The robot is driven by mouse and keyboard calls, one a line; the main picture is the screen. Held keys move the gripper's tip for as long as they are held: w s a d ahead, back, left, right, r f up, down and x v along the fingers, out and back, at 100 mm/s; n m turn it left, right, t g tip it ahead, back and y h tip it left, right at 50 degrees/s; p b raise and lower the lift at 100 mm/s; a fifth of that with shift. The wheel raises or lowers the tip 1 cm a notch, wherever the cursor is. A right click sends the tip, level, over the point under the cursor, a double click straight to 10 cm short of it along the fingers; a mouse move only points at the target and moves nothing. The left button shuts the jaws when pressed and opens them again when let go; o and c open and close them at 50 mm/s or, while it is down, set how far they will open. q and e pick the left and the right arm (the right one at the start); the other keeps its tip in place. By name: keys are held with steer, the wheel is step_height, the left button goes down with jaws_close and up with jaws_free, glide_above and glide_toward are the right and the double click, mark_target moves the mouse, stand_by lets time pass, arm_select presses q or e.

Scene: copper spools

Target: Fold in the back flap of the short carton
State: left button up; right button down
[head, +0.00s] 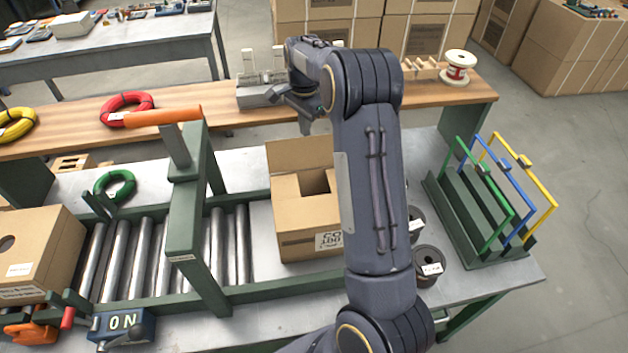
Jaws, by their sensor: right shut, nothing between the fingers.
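The short carton (290,233) stands on the bench just right of the rollers. Its back flap (298,153) stands up from the rear edge. Part of the top looks covered by folded-in cardboard (290,187), with a dark opening beside it. My right arm hides the carton's right side. My right gripper (305,126) is shut and empty, above and behind the back flap near the wooden shelf; I see no contact with the flap. My left gripper is not in view.
A green press frame with an orange handle (163,116) spans the rollers (140,260) left of the carton. Another carton (35,255) sits at far left. Dark spools (428,262) and a green rack (480,225) stand to the right. A wooden shelf (200,101) runs behind.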

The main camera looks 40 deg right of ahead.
mark_target(311, 153)
steer(key=shift+s+a+f, duration=0.35)
steer(key=shift+s+f, duration=0.2)
steer(key=shift+s, duration=0.1)
steer(key=shift+s+a+f, duration=0.3)
steer(key=shift+s+f, duration=0.2)
steer(key=shift+s, duration=0.1)
steer(key=shift+s+a+b, duration=0.3)
steer(key=shift+s+b, duration=0.15)
steer(key=shift+b, duration=0.1)
steer(key=shift+s+a+b, duration=0.3)
steer(key=shift+s+b, duration=0.05)
steer(key=shift+s, duration=0.25)
steer(key=shift+s+a+b, duration=0.35)
steer(key=shift+s, duration=0.3)
steer(key=shift+s+a+b, duration=0.3)
steer(key=shift+s+b, duration=0.05)
steer(key=shift+s, duration=0.25)
steer(key=shift+s+a+f+b, duration=1.3)
steer(key=shift+s+f+b, duration=0.1)
steer(key=shift+s, duration=0.9)
step_height(311, 153, up, 10)
steer(key=p, duration=0.6)
steer(key=shift+f, duration=0.25)
